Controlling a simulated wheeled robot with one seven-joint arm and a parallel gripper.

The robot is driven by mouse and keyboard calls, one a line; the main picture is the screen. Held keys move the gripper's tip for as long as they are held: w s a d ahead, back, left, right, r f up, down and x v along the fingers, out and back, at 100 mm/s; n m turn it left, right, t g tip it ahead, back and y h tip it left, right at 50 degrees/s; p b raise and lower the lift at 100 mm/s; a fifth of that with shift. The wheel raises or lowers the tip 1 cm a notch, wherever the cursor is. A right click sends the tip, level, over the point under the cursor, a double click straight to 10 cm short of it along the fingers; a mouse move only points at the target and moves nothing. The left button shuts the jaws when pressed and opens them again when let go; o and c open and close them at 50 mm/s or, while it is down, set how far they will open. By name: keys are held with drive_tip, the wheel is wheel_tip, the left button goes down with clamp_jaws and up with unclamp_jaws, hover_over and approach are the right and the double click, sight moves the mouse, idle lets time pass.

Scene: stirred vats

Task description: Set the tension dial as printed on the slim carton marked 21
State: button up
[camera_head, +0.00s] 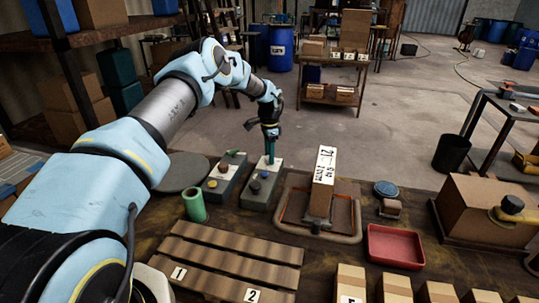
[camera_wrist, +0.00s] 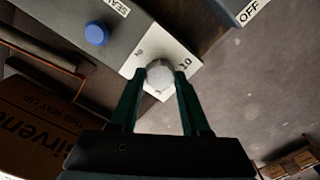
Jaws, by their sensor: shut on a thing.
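The slim carton marked 21 (camera_head: 321,204) stands in a frame on the bench, its printed white label facing up. The smaller print under the number is too small to read. The tension dial (camera_wrist: 160,75) is a round grey knob on a white plate at the end of a grey control box (camera_head: 258,195). The plate shows a 10 on the right and other marks partly hidden. My gripper (camera_wrist: 163,98) has its two green fingers closed around the knob. In the head view my gripper (camera_head: 271,158) reaches down onto the far end of that box.
A blue button (camera_wrist: 96,34) sits beside the dial. A second control box (camera_head: 222,182) stands just left, with an OFF label (camera_wrist: 249,13) in the wrist view. A green cylinder (camera_head: 194,206), a slatted rack (camera_head: 228,252) and a red tray (camera_head: 395,246) are nearby.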

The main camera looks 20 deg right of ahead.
drive_tip(key=shift+b, duration=0.4)
clamp_jaws()
drive_tip(key=shift+f+n+b, duration=0.15)
drive_tip(key=shift+n+b, duration=0.55)
drive_tip(key=shift+b, duration=0.05)
drive_tip(key=n+b, duration=0.6)
drive_tip(key=n, duration=0.2)
drive_tip(key=shift+r+n, duration=0.2)
drive_tip(key=shift+n, duration=0.2)
drive_tip(key=o, duration=1.2)
unclamp_jaws()
